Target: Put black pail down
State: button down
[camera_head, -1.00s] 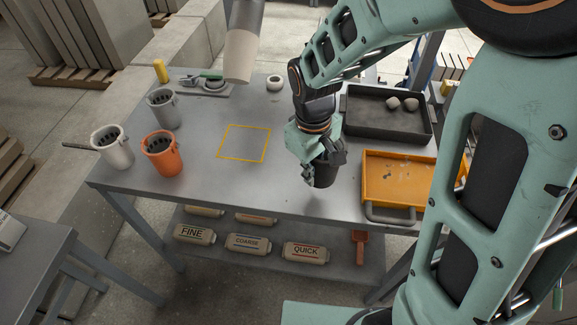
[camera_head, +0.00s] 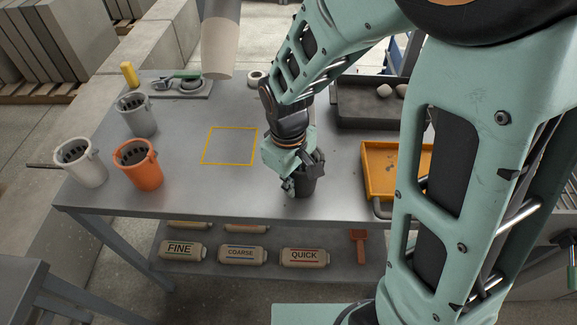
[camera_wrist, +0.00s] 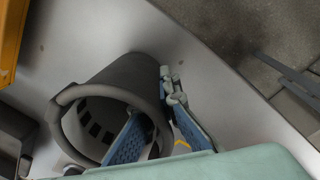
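The black pail (camera_head: 303,186) is in my gripper (camera_head: 298,170), above or on the grey table near its front edge, right of the yellow square outline (camera_head: 230,146). In the wrist view the dark pail (camera_wrist: 125,85) shows its round rim and hollow inside. One blue-padded finger (camera_wrist: 130,140) reaches inside the pail and the other lies outside, so my gripper is shut on its wall. I cannot tell whether the pail's base touches the table.
White (camera_head: 80,162), orange (camera_head: 138,165) and grey (camera_head: 137,115) pails stand at the table's left. An orange tray (camera_head: 380,170) and a black tray (camera_head: 365,115) are at the right. The outlined square is empty.

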aim_at(302, 172)
jog(key=shift+f, duration=0.45)
jog(key=shift+d+f, duration=0.1)
jog(key=c, duration=2.7)
grip_release()
jog(key=shift+f, duration=0.1)
jog(key=o, duration=0.5)
jog(key=shift+o, duration=0.2)
notch_tip(302, 172, up, 12)
jog(key=p, duration=0.9)
jog(key=shift+s+a+r, duration=0.2)
jog(key=shift+s+a, duration=0.05)
jog(key=shift+s, duration=0.1)
